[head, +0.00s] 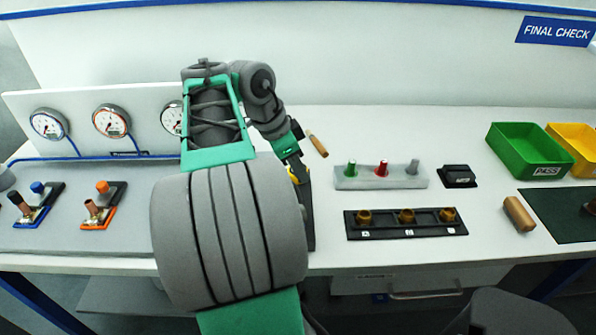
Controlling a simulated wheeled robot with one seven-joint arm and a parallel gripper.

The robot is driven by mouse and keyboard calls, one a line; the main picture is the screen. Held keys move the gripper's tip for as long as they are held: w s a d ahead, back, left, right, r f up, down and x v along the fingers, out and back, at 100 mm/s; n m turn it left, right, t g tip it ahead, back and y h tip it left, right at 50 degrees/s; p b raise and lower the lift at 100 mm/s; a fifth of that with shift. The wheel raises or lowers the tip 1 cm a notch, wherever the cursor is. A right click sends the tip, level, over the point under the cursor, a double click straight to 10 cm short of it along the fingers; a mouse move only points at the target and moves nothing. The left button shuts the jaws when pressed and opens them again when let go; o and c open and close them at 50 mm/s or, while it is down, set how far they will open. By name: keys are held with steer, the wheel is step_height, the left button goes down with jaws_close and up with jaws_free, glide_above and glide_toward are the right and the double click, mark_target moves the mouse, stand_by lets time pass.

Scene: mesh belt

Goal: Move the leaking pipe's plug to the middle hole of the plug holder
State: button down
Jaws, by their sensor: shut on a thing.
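A black strip (383,233) with three brass pieces and small white labels lies on the right of my arm. Behind it, a pale grey block (345,184) carries a green, a red and a grey plug-like piece. I cannot tell which of the two is the plug holder. On the left stand a pipe unit with a blue cap (37,187) and one with an orange cap (103,187).
Pressure gauges (111,120) stand on a panel at the left; my arm partly covers one. A wooden stick (317,144) lies behind my gripper. A black box (458,176), a wooden cylinder (518,213), a green PASS bin (525,157) and a yellow bin (577,142) are at right.

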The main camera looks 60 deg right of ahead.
steer(key=shift+w+a, duration=0.1)
steer(key=shift+w, duration=0.1)
steer(key=shift+f, duration=0.3)
step_height(320, 180, down, 5)
steer(key=b, duration=0.5)
steer(key=shift+f, duration=0.1)
steer(key=shift+f+b, duration=1.15)
steer(key=shift+b, duration=0.05)
stand_by(0.9)
steer(key=c, duration=1.1)
jaws_free()
steer(key=shift+f, duration=0.1)
steer(key=shift+c, duration=0.2)
steer(key=p+v, duration=0.3)
steer(key=v, duration=0.5)
steer(key=shift+p, duration=0.3)
